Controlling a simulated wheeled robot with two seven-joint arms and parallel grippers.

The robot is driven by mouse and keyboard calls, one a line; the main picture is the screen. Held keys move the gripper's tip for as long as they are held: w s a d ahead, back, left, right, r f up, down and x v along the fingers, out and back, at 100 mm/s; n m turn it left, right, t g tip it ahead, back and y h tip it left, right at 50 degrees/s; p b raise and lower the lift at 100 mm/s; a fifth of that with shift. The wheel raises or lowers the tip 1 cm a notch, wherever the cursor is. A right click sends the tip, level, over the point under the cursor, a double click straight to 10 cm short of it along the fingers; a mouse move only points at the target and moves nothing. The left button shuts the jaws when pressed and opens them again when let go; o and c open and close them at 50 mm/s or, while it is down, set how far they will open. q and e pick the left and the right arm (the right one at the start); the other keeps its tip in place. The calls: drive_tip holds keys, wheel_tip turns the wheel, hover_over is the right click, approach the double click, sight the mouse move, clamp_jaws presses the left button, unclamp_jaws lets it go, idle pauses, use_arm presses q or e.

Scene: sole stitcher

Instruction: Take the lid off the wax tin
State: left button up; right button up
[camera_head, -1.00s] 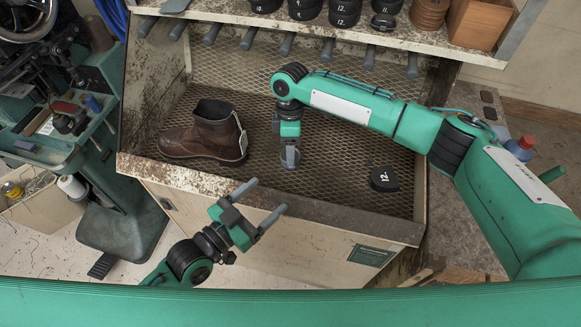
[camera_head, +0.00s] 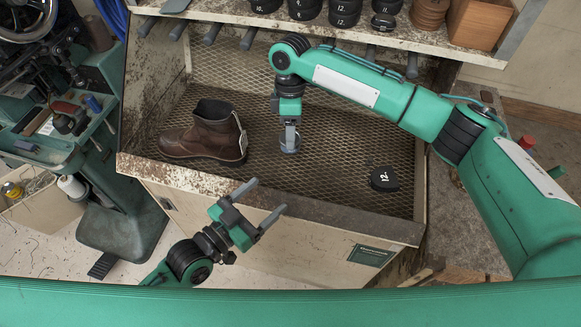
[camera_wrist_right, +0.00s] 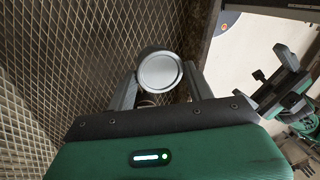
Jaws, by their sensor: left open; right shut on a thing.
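My right gripper (camera_head: 290,132) points down over the mesh floor of the bench bay, shut on a small round silver tin (camera_head: 290,146). In the right wrist view, the tin (camera_wrist_right: 160,72) shows a round, flat metal face and a short side wall between the fingers of the right gripper (camera_wrist_right: 160,84). I cannot tell whether this is the whole wax tin or only its lid. A pale ringed shape shows below it, partly hidden. My left gripper (camera_head: 266,199) is open and empty in front of the bay's front edge.
A brown boot (camera_head: 205,135) stands on the mesh floor (camera_head: 335,165) left of the right gripper. A black piece marked 12 (camera_head: 384,179) lies to the right. A shelf (camera_head: 400,37) with several black pieces and a wooden box (camera_head: 478,22) runs above.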

drive_tip(key=s+v, duration=0.2)
drive_tip(key=v, duration=0.7)
drive_tip(key=shift+r, duration=0.65)
drive_tip(key=shift+s, duration=0.15)
drive_tip(key=s+a, duration=0.2)
drive_tip(key=s, duration=0.6)
drive_tip(key=s+a, duration=0.3)
drive_tip(key=s, duration=0.5)
idle(0.9)
drive_tip(key=shift+f, duration=0.4)
idle(0.3)
drive_tip(key=shift+w+x, duration=0.2)
drive_tip(key=shift+x, duration=0.7)
drive_tip(key=shift+w+x, duration=0.25)
drive_tip(key=shift+x, duration=0.65)
drive_tip(key=shift+w+x, duration=0.2)
drive_tip(key=shift+x, duration=0.55)
drive_tip(key=shift+w+x, duration=0.15)
drive_tip(key=shift+x, duration=0.6)
